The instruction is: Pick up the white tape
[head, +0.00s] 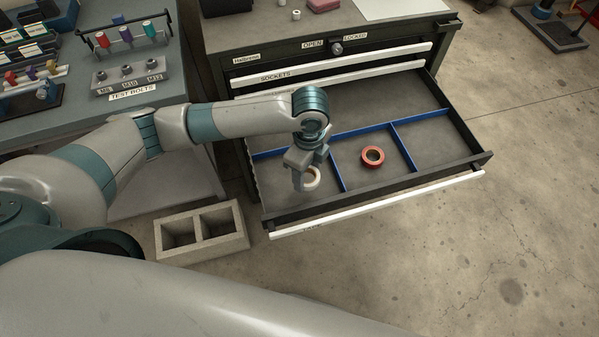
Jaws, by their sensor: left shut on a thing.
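The white tape (311,179) is a pale roll in the left front compartment of the open drawer, partly hidden by my gripper. My left gripper (300,181) reaches down into that compartment and is shut on the white tape. I cannot tell whether the tape touches the drawer floor. My right gripper is not in view.
A red tape roll (373,156) lies in the compartment to the right. Blue dividers (405,147) split the open drawer (478,157). A concrete block (202,232) stands on the floor at left. A bench (60,125) with test bolts is at upper left.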

